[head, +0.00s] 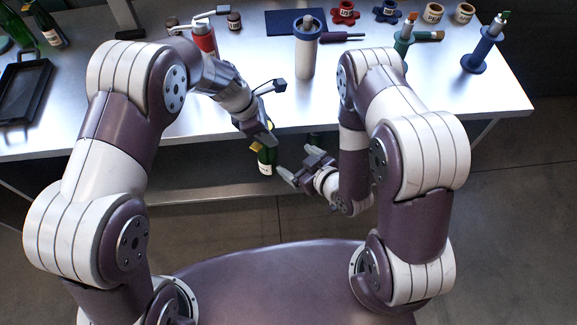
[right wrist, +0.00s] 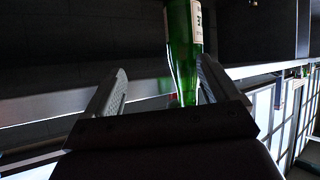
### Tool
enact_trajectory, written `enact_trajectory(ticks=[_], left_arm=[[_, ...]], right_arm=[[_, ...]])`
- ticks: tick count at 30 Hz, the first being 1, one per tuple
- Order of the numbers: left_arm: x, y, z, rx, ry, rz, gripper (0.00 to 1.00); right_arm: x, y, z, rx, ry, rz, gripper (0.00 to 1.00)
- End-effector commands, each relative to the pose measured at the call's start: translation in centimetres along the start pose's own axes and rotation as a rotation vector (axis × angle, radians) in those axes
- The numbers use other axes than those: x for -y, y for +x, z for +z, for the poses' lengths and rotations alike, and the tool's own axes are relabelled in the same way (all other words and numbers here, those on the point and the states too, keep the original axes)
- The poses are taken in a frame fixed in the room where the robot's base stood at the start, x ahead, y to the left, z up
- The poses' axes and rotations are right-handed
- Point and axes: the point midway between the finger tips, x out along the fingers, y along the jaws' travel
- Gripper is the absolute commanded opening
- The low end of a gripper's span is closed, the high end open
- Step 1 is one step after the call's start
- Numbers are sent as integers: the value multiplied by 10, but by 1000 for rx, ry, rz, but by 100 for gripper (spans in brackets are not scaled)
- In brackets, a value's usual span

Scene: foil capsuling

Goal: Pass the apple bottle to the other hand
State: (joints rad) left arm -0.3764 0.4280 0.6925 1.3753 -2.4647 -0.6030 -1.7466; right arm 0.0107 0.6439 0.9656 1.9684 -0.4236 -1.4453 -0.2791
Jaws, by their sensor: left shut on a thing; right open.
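The apple bottle (head: 265,158), green with a pale label and some yellow at its upper end, is held in front of the table's front edge. My left gripper (head: 261,140) is shut on its upper part. My right gripper (head: 292,165) is open, just right of the bottle and apart from it in the head view. In the right wrist view the green bottle (right wrist: 183,50) with its white label shows between the open fingers of my right gripper (right wrist: 163,68), closer to the right finger. Whether it touches that finger cannot be told.
The table (head: 255,95) holds a black tray (head: 25,90) and green bottles (head: 47,28) at left. A shelf (head: 190,180) lies under the table.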

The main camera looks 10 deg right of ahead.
Motion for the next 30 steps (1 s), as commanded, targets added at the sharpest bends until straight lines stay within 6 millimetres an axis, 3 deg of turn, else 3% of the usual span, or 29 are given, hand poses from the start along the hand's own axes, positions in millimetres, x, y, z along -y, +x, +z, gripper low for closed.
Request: enact_trajectory(ticks=[3,6,21,30], left_arm=[[0,-1,1,1,1,2,0],[-1,-1,1,1,1,2,0],[-1,-1,1,1,1,2,0],[0,-1,1,1,1,1,0]], right_arm=[[27,-4,-4,-94,19,-76,88],[35,-1,-7,-129,25,-100,88],[45,99,-21,-130,27,-98,88],[46,112,-23,-129,28,-97,88]])
